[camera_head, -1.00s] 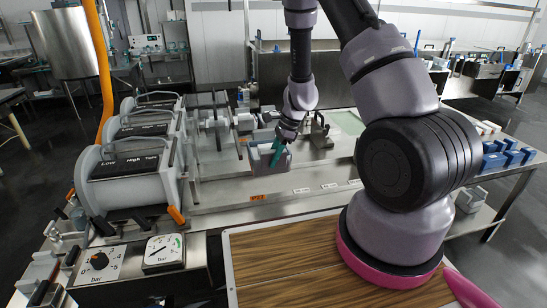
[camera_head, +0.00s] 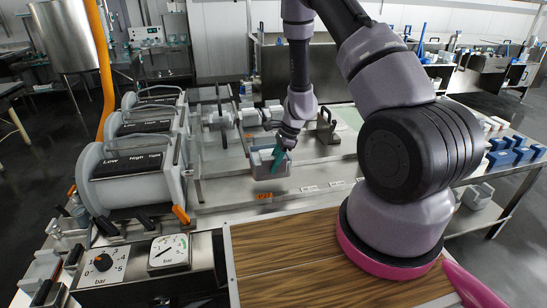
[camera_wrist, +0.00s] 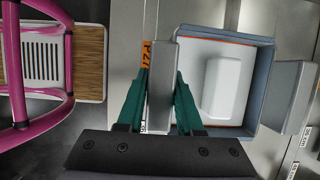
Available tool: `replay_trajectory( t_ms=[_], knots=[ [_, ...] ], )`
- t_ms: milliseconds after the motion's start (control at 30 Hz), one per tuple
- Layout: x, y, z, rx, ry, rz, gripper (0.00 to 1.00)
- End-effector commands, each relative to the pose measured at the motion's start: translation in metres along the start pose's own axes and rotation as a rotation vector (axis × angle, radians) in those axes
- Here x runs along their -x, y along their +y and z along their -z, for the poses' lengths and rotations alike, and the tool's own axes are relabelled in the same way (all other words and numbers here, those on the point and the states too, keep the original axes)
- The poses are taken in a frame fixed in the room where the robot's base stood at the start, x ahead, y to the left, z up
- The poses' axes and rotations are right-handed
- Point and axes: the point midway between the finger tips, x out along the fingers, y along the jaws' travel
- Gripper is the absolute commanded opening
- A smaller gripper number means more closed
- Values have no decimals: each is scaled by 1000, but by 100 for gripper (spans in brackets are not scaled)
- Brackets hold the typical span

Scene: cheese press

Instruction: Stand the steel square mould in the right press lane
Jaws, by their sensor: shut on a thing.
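The grey square mould (camera_head: 260,162) is at the front end of the steel press bench, just behind an orange label (camera_head: 264,196). In the wrist view the mould (camera_wrist: 267,90) is an open-topped box with a white inside and a pale raised block. A grey tab (camera_wrist: 290,95) sticks out on its right. In the wrist view my gripper (camera_wrist: 162,100) is shut on the grey tab (camera_wrist: 162,70) at the mould's left. I cannot tell whether the mould's base touches the bench.
Several grey drum units (camera_head: 130,180) stand left. Press rods and a round plate (camera_head: 218,135) lie behind the mould. A grey handled block (camera_head: 327,128) stands behind right. Gauges (camera_head: 169,253) and a wooden board (camera_head: 330,265) are in front. Bare steel (camera_head: 225,183) shows left of the mould.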

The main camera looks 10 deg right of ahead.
Motion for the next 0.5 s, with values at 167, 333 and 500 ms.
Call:
replay_trajectory(
  t_ms=[167,333,500],
  knots=[
    [-17,0,7,-1,0,1,0],
    [-32,0,13,0,-1,1,0],
    [-46,1,19,-1,-1,1,0]
  ],
)
